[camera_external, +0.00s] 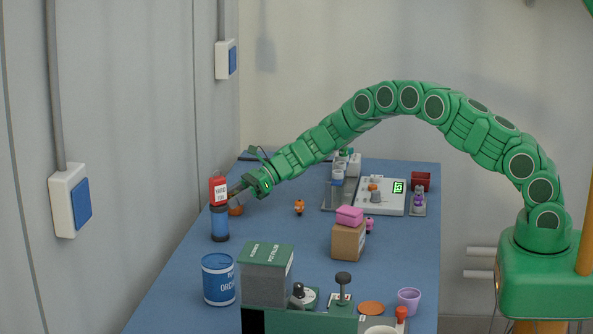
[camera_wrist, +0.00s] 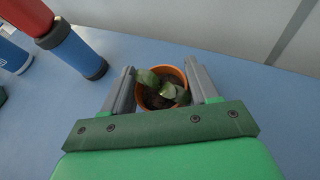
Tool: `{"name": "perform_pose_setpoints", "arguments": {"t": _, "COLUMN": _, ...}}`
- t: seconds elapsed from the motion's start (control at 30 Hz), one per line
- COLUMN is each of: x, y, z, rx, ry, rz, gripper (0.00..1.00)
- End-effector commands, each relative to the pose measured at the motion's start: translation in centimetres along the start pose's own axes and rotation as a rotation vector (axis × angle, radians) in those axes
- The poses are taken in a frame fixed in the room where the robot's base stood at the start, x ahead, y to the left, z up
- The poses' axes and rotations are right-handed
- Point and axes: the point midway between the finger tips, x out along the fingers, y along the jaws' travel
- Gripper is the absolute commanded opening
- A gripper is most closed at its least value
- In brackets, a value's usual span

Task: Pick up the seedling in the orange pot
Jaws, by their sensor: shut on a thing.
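In the wrist view the orange pot (camera_wrist: 182,76) stands between the two grey fingers of my gripper (camera_wrist: 162,80), one at each side. The seedling (camera_wrist: 165,92) has dark green leaves over dark soil. My gripper (camera_external: 238,192) reaches down to the pot from the right and is shut on it. I cannot tell whether the pot's base touches the table.
The red-topped blue cylinder (camera_external: 220,226) stands close to the pot; it also shows in the wrist view (camera_wrist: 78,54). A small orange figure (camera_external: 299,207) stands to the right. A blue can (camera_external: 218,281) and a green-lidded box (camera_external: 266,277) are nearer. The wall lies close at left.

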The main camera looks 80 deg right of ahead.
Motion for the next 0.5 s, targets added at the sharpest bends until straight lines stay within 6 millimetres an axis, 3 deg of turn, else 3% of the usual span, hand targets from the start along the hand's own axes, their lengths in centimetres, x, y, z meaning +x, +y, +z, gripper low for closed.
{"name": "perform_pose_setpoints", "arguments": {"t": 0.33, "x": -0.1, "y": 0.0, "z": 0.1, "rx": 0.000, "ry": 0.000, "rz": 0.000, "gripper": 0.27}}
{"name": "perform_pose_setpoints", "arguments": {"t": 0.5, "x": -0.5, "y": 0.1, "z": 1.3, "rx": 0.000, "ry": -0.001, "rz": 0.000, "gripper": 0.27}}
